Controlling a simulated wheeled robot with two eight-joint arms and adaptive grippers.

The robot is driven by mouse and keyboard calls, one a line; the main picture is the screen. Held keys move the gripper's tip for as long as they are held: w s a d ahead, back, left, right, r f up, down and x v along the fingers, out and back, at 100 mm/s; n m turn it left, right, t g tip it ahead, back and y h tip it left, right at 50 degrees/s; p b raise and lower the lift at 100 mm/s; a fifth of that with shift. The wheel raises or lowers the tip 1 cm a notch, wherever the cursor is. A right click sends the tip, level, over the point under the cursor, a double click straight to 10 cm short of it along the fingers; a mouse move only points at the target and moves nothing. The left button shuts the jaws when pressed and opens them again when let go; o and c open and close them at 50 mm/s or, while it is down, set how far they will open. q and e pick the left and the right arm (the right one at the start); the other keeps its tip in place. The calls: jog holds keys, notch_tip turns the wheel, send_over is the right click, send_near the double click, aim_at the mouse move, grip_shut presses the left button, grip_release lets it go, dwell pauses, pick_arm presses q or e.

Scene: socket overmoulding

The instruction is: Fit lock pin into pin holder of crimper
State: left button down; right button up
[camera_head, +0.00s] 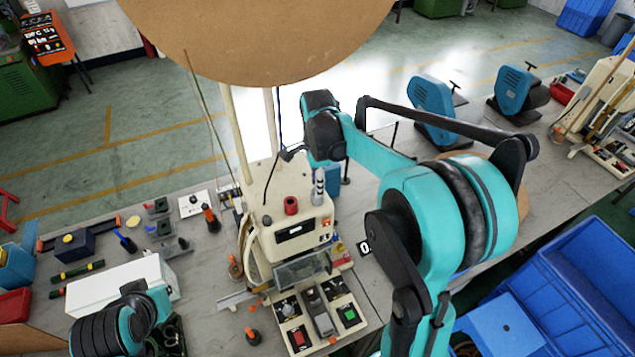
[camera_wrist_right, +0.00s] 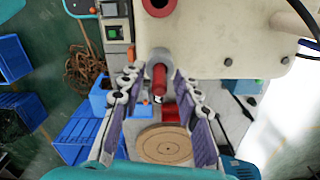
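The cream crimper (camera_head: 290,235) stands mid-bench in the head view, with a red round part (camera_head: 291,205) on top. In the right wrist view a red pin (camera_wrist_right: 159,78) sticks out from a metal collar (camera_wrist_right: 160,57) at the crimper's edge. My right gripper (camera_wrist_right: 158,92) is open, its purple-padded fingers on either side of the pin with gaps; I see no contact. In the head view my right arm reaches behind the crimper, and its fingers are mostly hidden. My left arm is at the lower left; its finger state is unclear.
A round wooden disc (camera_wrist_right: 165,145) lies below the right fingers. Blue crates (camera_head: 590,275) stand at the right, and blue machines (camera_head: 432,105) on the bench behind. Small tools and a white box (camera_head: 105,285) lie left of the crimper.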

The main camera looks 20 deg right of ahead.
jog(key=shift+r, duration=0.3)
notch_tip(320, 180, up, 11)
jog(key=s+a+f+n+t, duration=0.2)
jog(key=s+f+n+t, duration=0.1)
jog(key=s+n, duration=0.5)
jog(key=s+a+f+n+t, duration=0.3)
jog(key=s+n, duration=0.6)
jog(key=n, duration=0.3)
notch_tip(320, 180, down, 3)
jog(key=shift+s+r+t+b, duration=0.15)
jog(key=shift+t+b, duration=0.15)
jog(key=shift+t, duration=0.3)
jog(key=shift+a, duration=0.1)
